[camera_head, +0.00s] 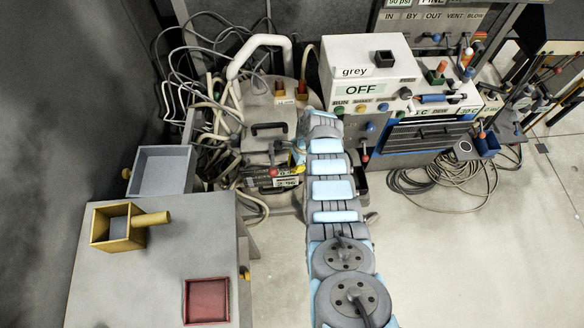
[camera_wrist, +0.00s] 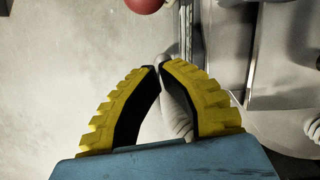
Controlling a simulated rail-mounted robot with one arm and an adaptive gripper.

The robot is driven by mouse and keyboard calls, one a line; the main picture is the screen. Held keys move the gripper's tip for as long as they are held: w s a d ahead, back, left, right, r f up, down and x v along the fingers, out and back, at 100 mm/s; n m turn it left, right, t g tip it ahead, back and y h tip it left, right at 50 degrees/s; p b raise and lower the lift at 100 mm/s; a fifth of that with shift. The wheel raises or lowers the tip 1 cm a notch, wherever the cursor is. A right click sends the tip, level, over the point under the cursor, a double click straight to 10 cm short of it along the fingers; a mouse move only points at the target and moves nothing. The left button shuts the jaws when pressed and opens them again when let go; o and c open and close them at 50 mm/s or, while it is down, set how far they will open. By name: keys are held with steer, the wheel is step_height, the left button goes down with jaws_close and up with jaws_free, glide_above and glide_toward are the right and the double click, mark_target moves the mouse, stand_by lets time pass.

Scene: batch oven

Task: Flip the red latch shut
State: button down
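A small red knob (camera_head: 274,172), which looks like the end of the red latch, shows low on the front of the grey machine, just left of my gripper (camera_head: 298,168). In the wrist view a round red knob (camera_wrist: 145,4) is cut off by the top edge, beyond my yellow fingertips (camera_wrist: 160,67) and slightly left of them. A gap separates the fingertips and the knob in that picture. The fingertips meet or nearly meet, with nothing seen gripped. The latch's arm and pivot are not clear, and my arm hides part of the machine front.
A grey box with an OFF sign (camera_head: 361,89) stands right of the latch area. Loose cables (camera_head: 207,140) hang to the left. A table (camera_head: 150,270) holds a yellow box (camera_head: 108,226) and a red tray (camera_head: 206,300). Open floor (camera_head: 470,260) lies to the right.

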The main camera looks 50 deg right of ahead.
steer(key=p+v, duration=0.1)
steer(key=v, duration=0.6)
steer(key=shift+r+p, duration=0.3)
steer(key=shift+r, duration=0.05)
